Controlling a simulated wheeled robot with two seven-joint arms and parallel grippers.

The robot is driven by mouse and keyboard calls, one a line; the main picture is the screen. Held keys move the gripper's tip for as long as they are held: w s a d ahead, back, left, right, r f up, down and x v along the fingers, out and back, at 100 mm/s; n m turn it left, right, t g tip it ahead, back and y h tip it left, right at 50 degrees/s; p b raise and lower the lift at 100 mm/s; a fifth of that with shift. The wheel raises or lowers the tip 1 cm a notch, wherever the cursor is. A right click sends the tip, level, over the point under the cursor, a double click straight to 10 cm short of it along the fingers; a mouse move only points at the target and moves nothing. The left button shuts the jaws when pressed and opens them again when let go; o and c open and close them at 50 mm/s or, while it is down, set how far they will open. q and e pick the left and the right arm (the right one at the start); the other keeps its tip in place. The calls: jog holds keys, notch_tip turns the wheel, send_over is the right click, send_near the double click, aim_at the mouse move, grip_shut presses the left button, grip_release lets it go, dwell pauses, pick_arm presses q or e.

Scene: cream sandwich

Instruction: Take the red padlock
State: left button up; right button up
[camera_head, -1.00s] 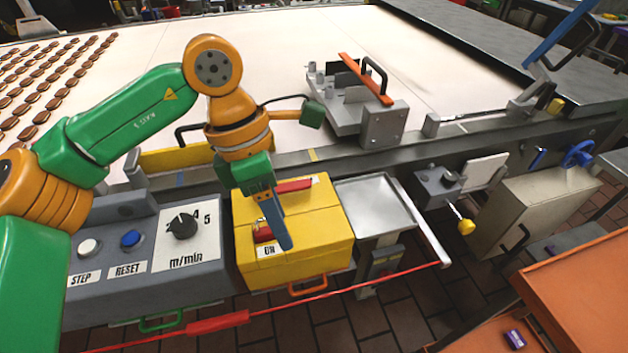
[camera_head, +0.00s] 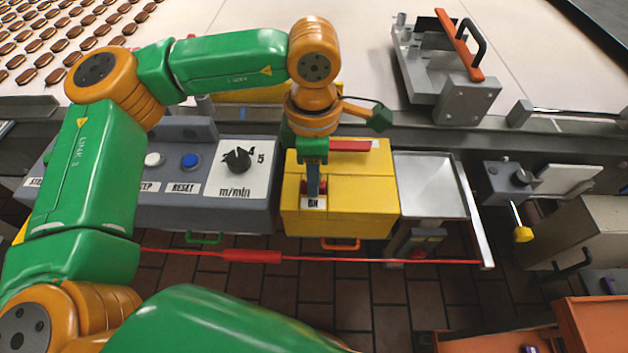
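My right gripper is not in view.
A grey control panel (camera_head: 200,217) with buttons and a dial stands left of the yellow box. A red bar (camera_head: 349,146) lies on the box's back part. A metal tray (camera_head: 432,188) is to the right. A red pull cord (camera_head: 252,256) runs in front. The conveyor is behind.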

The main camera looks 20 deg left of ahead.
pick_arm(q)
grip_shut()
